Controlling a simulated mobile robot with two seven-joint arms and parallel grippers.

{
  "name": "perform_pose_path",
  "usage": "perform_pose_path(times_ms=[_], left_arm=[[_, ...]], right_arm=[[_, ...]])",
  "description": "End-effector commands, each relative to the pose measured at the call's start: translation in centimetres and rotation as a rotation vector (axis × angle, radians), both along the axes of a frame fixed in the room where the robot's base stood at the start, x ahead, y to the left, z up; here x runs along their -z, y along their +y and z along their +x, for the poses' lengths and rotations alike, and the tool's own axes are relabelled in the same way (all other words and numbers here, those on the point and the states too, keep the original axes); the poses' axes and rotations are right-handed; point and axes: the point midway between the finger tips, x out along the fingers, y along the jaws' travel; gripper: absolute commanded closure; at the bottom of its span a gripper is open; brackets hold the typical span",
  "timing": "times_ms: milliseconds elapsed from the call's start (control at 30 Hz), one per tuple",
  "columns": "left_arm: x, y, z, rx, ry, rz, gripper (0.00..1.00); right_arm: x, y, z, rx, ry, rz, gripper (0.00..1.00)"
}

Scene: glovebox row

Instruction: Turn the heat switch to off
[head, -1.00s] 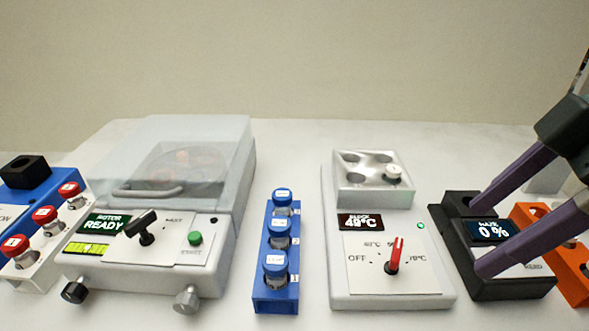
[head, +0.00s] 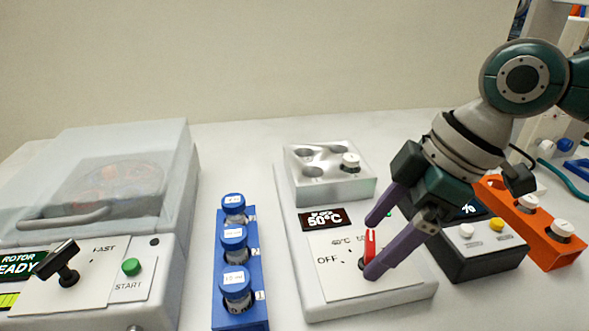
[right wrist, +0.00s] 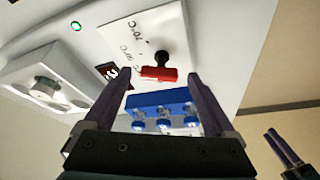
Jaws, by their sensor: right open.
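The heat block unit (head: 310,290) is white, with a dark display (head: 321,219) reading 50°C and a silver block on top. Its red heat switch (head: 370,243) points roughly straight up, away from the OFF mark (head: 327,260) on its left. My right gripper (head: 373,248) is open, its purple fingers on either side of the switch. In the right wrist view, the red switch (right wrist: 159,73) shows between and beyond the fingertips, and I see no clear contact. My left gripper (right wrist: 283,148) shows only at the right edge of the right wrist view, its opening unclear.
A blue rack (head: 238,315) with blue-capped vials stands left of the heat unit. Further left is a centrifuge (head: 120,170) with a clear lid. A black device (head: 480,255) and an orange rack (head: 545,240) stand close on the right.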

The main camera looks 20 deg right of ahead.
Motion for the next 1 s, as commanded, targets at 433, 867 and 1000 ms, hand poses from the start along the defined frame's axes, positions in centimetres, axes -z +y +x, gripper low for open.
perform_pose_path(times_ms=[433,867,1000], left_arm=[[-0.04,0.00,0.10,0.000,-0.003,0.000,0.50],[-0.05,0.02,0.13,0.000,-0.003,0.000,0.50],[-0.05,0.03,0.14,0.000,-0.003,0.000,0.50]], right_arm=[[0.01,0.00,0.02,0.000,0.000,0.000,0.36],[0.00,0.01,0.01,0.000,0.000,0.000,0.84],[-0.01,0.00,0.00,0.000,0.000,0.000,0.96]])
